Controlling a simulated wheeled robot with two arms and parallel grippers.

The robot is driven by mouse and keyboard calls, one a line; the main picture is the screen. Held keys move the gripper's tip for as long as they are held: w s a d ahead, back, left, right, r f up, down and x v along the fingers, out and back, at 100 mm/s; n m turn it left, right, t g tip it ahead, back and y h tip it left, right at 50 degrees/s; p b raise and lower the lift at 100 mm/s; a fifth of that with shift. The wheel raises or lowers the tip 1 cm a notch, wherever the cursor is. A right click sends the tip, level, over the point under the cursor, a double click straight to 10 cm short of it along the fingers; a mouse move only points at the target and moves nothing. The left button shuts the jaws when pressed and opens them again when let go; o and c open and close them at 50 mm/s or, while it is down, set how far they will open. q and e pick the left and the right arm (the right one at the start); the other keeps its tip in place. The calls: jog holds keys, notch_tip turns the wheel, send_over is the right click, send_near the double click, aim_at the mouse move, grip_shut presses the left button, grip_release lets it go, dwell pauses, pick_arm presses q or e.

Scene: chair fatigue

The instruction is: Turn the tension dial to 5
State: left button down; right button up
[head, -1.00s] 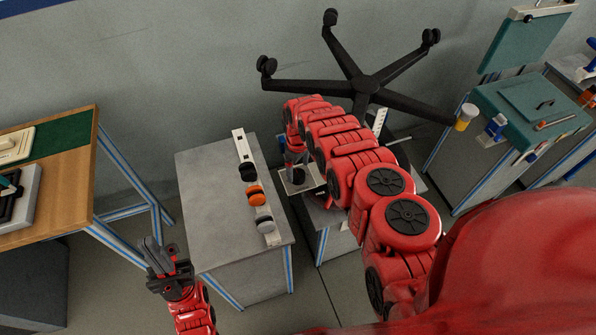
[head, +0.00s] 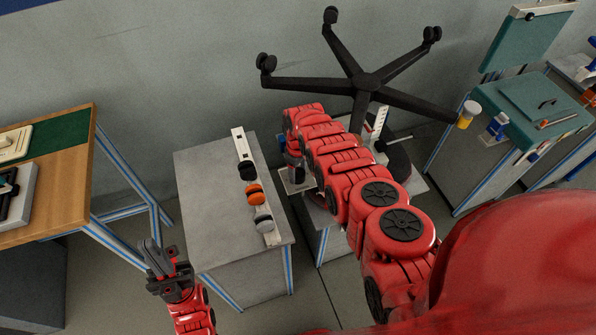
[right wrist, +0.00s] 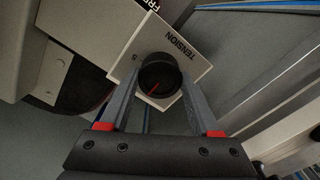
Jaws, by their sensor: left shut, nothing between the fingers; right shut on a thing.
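In the right wrist view the tension dial (right wrist: 159,77) is a round black knob with a red pointer line, set on a white plate (right wrist: 187,52) printed "TENSION". The pointer slants to the lower left of the picture. A "5" is printed at the upper left of the knob, apart from the pointer. My right gripper (right wrist: 161,84) is shut on the knob, one finger on each side. In the head view my right arm hides the dial. My left gripper (head: 149,246) is shut and empty, in front of the grey cabinet's left side.
An upturned black chair base (head: 366,82) with casters stands beyond my right arm. The grey cabinet (head: 205,185) holds a strip with black, orange and grey knobs. A wooden table (head: 70,190) is at left, a green-topped bench (head: 530,105) at right.

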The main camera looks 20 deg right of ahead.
jog(key=c, duration=0.5)
jog(key=shift+o, duration=0.2)
jog(key=shift+m, duration=0.3)
jog(key=m, duration=1)
jog(key=shift+m, duration=0.4)
jog(key=shift+m+b, duration=0.6)
jog(key=shift+m, duration=1.7)
jog(key=o, duration=1.4)
